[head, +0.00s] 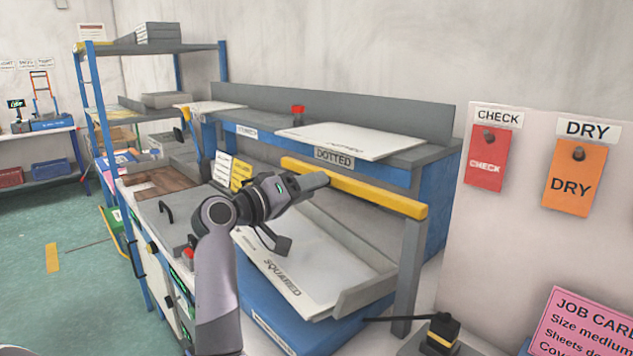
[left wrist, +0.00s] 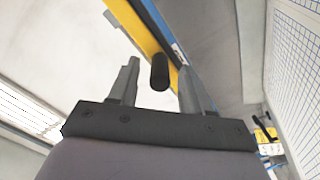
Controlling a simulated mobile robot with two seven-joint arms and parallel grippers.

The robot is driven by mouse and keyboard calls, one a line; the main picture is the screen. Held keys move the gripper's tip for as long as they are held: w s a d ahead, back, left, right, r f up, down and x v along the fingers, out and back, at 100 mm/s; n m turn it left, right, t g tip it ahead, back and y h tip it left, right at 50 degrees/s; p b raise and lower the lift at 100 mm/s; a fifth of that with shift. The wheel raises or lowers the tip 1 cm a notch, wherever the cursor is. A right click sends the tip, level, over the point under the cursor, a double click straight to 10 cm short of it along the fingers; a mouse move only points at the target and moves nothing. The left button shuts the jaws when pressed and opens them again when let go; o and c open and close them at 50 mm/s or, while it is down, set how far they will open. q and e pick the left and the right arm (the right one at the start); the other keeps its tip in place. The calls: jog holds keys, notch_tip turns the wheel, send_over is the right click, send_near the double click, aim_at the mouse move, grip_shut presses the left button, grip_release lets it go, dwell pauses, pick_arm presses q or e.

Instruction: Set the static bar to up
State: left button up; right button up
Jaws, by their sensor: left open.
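The static bar (head: 375,192) is a long yellow bar held above the grey tray, with a grey upright at its right end. My left gripper (head: 315,181) is at the bar's left part; its fingertips are hard to make out in the head view. In the left wrist view the two fingers of the left gripper (left wrist: 155,80) are spread apart. A short black cylindrical knob (left wrist: 160,72) shows between them, in front of the yellow bar (left wrist: 138,28). I cannot tell whether the fingers touch it. My right gripper is not in view.
A white sheet marked SQUARED (head: 290,265) lies under the bar. A sheet marked DOTTED (head: 350,141) lies on the shelf behind, near a red button (head: 298,110). A black-and-yellow device (head: 440,335) stands front right. CHECK (head: 486,160) and DRY (head: 575,180) cards hang right.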

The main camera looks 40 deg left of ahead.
pick_arm(q)
jog(key=shift+w+d, duration=0.1)
jog(key=shift+w, duration=0.9)
grip_shut()
jog(key=shift+r, duration=0.1)
